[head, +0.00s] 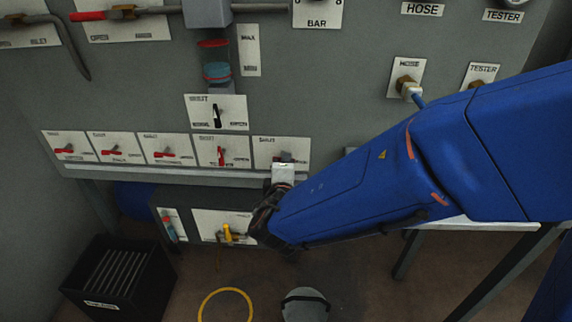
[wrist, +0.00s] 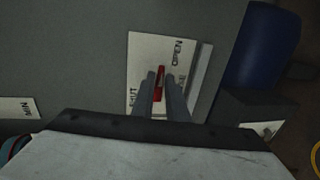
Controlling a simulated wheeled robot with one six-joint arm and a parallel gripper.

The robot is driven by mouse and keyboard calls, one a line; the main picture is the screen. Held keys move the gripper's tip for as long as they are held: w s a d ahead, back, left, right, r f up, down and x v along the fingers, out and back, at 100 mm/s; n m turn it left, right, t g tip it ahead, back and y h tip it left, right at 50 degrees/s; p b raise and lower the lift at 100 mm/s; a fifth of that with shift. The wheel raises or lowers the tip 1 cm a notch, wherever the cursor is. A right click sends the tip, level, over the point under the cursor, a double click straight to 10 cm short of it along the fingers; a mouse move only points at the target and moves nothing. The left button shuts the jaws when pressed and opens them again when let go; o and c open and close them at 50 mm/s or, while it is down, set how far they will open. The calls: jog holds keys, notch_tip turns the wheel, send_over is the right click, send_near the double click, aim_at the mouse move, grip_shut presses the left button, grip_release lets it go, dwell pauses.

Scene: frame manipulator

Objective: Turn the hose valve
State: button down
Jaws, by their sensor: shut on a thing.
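A red valve handle (wrist: 160,84) stands on a white plate (wrist: 147,50) marked SHUT and OPEN in the wrist view. My gripper (wrist: 160,76) is shut on this handle, one grey finger on each side. In the head view, my gripper (head: 286,158) is at the rightmost white plate (head: 266,143) of the lower row, and the arm and gripper hide most of that handle. The plate's small title is too blurred to read, so I cannot tell by its label that it is the hose valve.
Several similar red-handled valves (head: 164,154) line the panel to the left. A grey ledge (head: 190,171) runs below them. A HOSE port (head: 406,85) with a blue hose is at upper right. A black crate (head: 118,276) and a yellow ring (head: 226,291) are below.

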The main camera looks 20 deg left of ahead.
dwell(0.4)
jog(key=c, duration=1.7)
grip_release()
jog(key=shift+d, duration=0.1)
jog(key=shift+c, duration=0.2)
jog(key=v, duration=1.7)
jog(key=shift+s, duration=0.2)
